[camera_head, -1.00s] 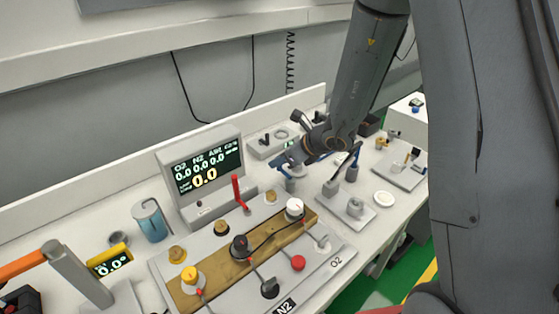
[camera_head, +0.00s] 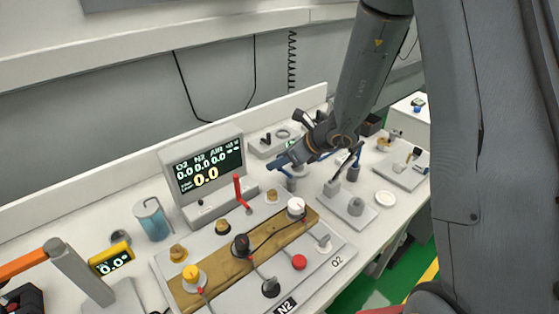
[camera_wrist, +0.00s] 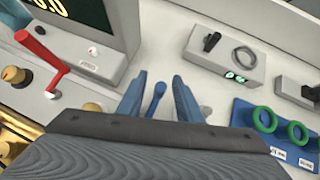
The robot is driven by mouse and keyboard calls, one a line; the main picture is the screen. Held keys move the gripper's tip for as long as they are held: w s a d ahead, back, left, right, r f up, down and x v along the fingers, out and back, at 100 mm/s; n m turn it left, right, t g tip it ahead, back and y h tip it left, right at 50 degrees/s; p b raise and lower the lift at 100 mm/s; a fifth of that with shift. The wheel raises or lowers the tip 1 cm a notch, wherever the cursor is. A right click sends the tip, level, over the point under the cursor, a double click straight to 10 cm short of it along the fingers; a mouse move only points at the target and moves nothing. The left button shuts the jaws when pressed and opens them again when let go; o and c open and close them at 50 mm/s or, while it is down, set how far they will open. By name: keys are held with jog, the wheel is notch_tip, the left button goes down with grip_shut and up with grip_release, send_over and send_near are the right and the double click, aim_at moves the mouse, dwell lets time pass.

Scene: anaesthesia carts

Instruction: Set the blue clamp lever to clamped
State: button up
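The blue clamp lever (camera_wrist: 156,95) shows in the wrist view as a short blue handle with a rounded end. My gripper (camera_wrist: 158,80) is open, with one blue finger on each side of the lever. Gaps show between the lever and both fingers, and its lower end is hidden by my gripper body. In the head view my gripper (camera_head: 279,162) is over the bench, right of the display, just above a grey-blue post (camera_head: 291,183). The lever itself is hard to make out there.
The display box (camera_head: 205,170) and a red lever (camera_head: 241,192) stand left of my gripper. A box with a cable loop (camera_wrist: 226,55) is behind. A blue board with green rings (camera_wrist: 262,137) lies right in the wrist view. A valve panel (camera_head: 225,240) is in front.

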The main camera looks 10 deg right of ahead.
jog(key=shift+b+v, duration=0.6)
jog(key=shift+v, duration=3.35)
